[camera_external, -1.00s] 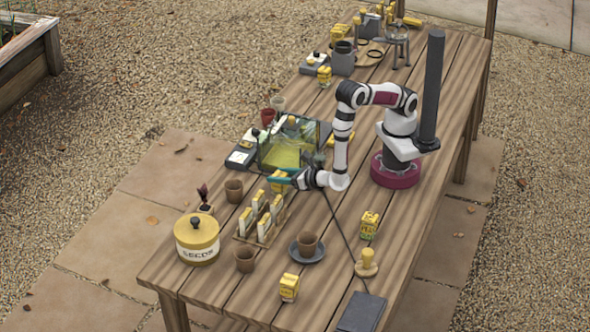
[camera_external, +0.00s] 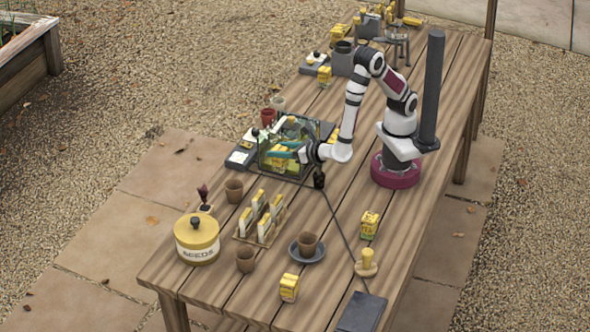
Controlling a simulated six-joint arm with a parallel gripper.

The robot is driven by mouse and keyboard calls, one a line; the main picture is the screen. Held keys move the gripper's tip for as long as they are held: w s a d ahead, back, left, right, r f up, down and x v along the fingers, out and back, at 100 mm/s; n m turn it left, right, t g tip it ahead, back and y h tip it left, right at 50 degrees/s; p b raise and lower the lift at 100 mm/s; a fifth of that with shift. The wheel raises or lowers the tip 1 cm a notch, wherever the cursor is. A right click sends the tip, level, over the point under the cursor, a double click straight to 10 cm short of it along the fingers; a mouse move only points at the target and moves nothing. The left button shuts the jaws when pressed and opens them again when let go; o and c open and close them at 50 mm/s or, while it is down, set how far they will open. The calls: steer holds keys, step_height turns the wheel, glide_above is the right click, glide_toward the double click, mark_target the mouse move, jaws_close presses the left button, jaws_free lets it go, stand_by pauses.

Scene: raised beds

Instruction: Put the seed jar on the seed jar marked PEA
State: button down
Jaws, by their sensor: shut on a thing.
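My gripper (camera_external: 284,147), with teal fingers, is at the glass-sided box (camera_external: 262,160) left of the arm's base. It is shut on a small yellow seed jar (camera_external: 279,158), seen partly through the glass. I cannot tell whether the held jar touches anything under it. Another yellow jar (camera_external: 369,225) with a white label stands on the table at right, and a similar one (camera_external: 289,287) stands near the front. The lettering is too small to read, so I cannot tell which is marked PEA.
A rack of yellow-and-white packets (camera_external: 260,217) stands in front of the box. A large SEEDS tin (camera_external: 197,240), brown pots (camera_external: 234,190), a pot on a saucer (camera_external: 307,245) and a wooden-handled tool (camera_external: 367,262) stand around it. A dark cable crosses the table.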

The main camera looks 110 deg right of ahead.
steer(key=s+a+r+n+t+y, duration=0.1)
steer(key=s+a+r+n+t, duration=0.15)
steer(key=a, duration=0.65)
steer(key=s+a+r+n+t+y, duration=0.1)
steer(key=s+a+r+y, duration=0.15)
steer(key=a, duration=0.65)
steer(key=n+t+y, duration=0.1)
steer(key=n+y, duration=0.1)
steer(key=n, duration=0.1)
glide_above(370, 216)
steer(key=shift+m, duration=0.25)
step_height(370, 216, down, 7)
steer(key=shift+f, duration=0.1)
